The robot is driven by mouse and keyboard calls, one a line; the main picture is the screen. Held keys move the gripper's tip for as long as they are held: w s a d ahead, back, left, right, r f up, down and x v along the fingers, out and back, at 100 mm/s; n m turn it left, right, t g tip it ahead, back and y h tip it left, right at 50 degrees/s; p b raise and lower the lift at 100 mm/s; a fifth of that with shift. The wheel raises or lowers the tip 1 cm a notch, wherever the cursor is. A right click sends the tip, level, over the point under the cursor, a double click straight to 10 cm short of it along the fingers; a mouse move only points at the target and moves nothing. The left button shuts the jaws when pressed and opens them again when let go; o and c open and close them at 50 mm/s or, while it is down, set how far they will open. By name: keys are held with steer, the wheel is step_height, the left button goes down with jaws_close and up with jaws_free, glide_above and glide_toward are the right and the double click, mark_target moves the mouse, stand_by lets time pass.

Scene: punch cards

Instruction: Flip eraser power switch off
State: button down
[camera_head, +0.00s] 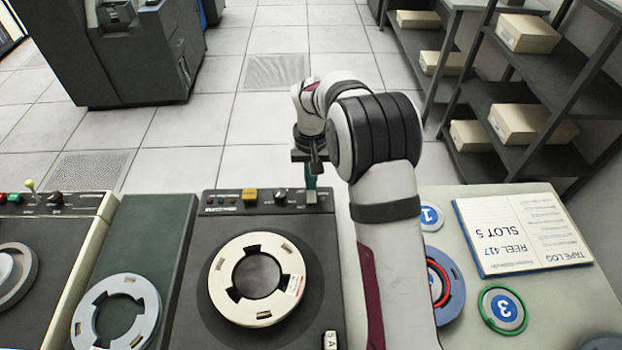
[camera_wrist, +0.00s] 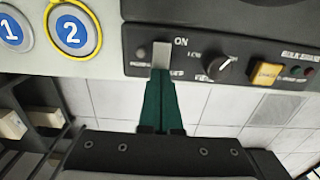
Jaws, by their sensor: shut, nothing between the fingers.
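The eraser is the dark unit (camera_head: 215,245) in the middle of the bench, with a cream reel (camera_head: 228,300) lying on its top. Its power switch is a light grey paddle (camera_wrist: 161,54) on the control panel; it also shows in the head view (camera_head: 311,197). An ON label is printed beside one end of the paddle; a label near the other end is partly unreadable. I cannot tell which way the paddle is tipped. My gripper (camera_wrist: 161,74) has green fingers, shut and empty, with their tips right at the paddle's end nearest my wrist. Whether they touch is unclear.
Beside the switch are a black knob (camera_wrist: 226,66), a yellow button (camera_wrist: 266,73) and small lamps. Numbered discs and a tape log (camera_head: 522,235) lie on the bench to the right. A grey-white reel (camera_head: 147,293) lies at left. Tiled floor is free beyond the bench.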

steer(key=shift+f, duration=0.1)
steer(key=shift+w+f, duration=0.1)
steer(key=shift+f, duration=0.1)
stand_by(0.4)
steer(key=shift+s+r, duration=0.35)
steer(key=shift+s, duration=0.4)
steer(key=shift+r, duration=0.1)
step_height(320, 180, up, 14)
steer(key=w, duration=0.3)
steer(key=shift+f, duration=0.25)
